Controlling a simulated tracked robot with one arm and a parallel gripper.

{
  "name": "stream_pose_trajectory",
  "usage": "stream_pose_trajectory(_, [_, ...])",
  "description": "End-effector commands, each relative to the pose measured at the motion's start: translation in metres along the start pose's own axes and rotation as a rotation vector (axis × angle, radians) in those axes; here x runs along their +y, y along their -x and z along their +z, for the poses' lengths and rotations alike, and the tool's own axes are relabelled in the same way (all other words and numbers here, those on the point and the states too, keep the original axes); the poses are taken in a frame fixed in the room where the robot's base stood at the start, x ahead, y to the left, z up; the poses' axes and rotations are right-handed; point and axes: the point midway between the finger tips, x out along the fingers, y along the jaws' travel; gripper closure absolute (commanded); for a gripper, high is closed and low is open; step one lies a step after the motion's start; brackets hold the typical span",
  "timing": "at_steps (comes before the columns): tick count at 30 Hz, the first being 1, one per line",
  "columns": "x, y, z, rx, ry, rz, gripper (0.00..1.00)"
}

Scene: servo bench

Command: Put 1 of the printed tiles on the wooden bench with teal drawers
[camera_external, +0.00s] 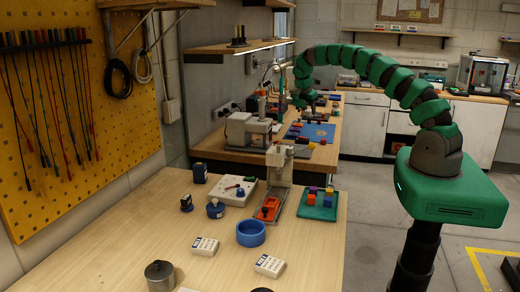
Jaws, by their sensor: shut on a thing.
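My gripper (299,103) is at the far end of my green arm, above the middle wooden bench (235,156). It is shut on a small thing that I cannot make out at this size. Below it, a blue mat (322,130) lies on that bench with several small coloured pieces; I cannot tell whether they are printed tiles. Two white pieces with dark printed marks, one on the left (205,246) and one on the right (270,265), lie on the near wooden bench (110,235). No teal drawers show clearly on either bench.
The near bench holds a blue ring (250,233), a metal pot (160,275), a green tray (319,213) of coloured cubes and an orange-and-white device (270,208). A wall shelf (240,48) overhangs the middle bench. White cabinets (467,128) stand behind.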

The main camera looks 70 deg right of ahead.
Motion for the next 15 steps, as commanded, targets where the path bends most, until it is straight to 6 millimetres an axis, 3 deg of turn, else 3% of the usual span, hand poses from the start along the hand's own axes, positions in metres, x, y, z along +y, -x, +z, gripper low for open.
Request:
stream_pose_trajectory(3, [0.006, -0.035, 0.035, -0.003, 0.039, 0.018, 0.85])
stream_pose_trajectory(7, [0.009, -0.057, 0.067, -0.009, 0.078, 0.037, 0.85])
stream_pose_trajectory(15, [0.009, -0.077, 0.094, -0.015, 0.114, 0.049, 0.85])
